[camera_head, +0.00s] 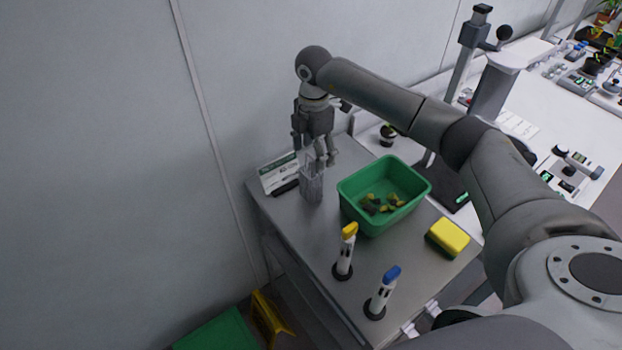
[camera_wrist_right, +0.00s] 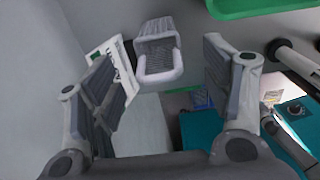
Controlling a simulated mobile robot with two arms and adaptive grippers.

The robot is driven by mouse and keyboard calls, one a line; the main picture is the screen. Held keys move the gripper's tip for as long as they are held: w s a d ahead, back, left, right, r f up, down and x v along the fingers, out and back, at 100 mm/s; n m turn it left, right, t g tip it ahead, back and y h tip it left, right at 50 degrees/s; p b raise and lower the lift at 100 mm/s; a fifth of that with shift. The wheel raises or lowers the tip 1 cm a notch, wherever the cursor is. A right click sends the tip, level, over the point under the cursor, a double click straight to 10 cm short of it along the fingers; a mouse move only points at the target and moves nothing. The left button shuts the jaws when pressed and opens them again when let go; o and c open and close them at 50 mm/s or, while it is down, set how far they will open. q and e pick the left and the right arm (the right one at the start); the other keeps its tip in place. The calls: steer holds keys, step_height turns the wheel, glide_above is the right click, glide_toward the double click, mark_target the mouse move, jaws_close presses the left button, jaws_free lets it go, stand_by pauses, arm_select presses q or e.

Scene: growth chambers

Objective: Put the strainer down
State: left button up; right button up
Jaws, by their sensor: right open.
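The strainer is a grey mesh basket (camera_head: 312,187) standing on the grey side table, near its far left corner by the wall. In the right wrist view the strainer (camera_wrist_right: 158,48) shows a pale rim and lies beyond the gap between the fingers, apart from both. My right gripper (camera_head: 325,160) hangs fingers down just above and beside the strainer. My left gripper is not in view.
A green bin (camera_head: 350,207) with plant scraps stands right of the strainer. Yellow-capped (camera_head: 345,251) and blue-capped (camera_head: 382,292) tools stand in front, with a yellow sponge (camera_head: 447,237) at right. The wall is close on the left.

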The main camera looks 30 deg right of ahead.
mark_target(311, 170)
steer(key=shift+a+f+p, duration=0.1)
steer(key=shift+f+p, duration=0.3)
steer(key=f+p, duration=0.1)
steer(key=f, duration=0.2)
steer(key=shift+a+f+p, duration=0.1)
steer(key=shift+a+p, duration=0.1)
steer(key=shift+p, duration=0.2)
steer(key=shift+w+f, duration=0.1)
steer(key=shift+f, duration=0.45)
steer(key=c, duration=1.2)
steer(key=shift+r, duration=0.15)
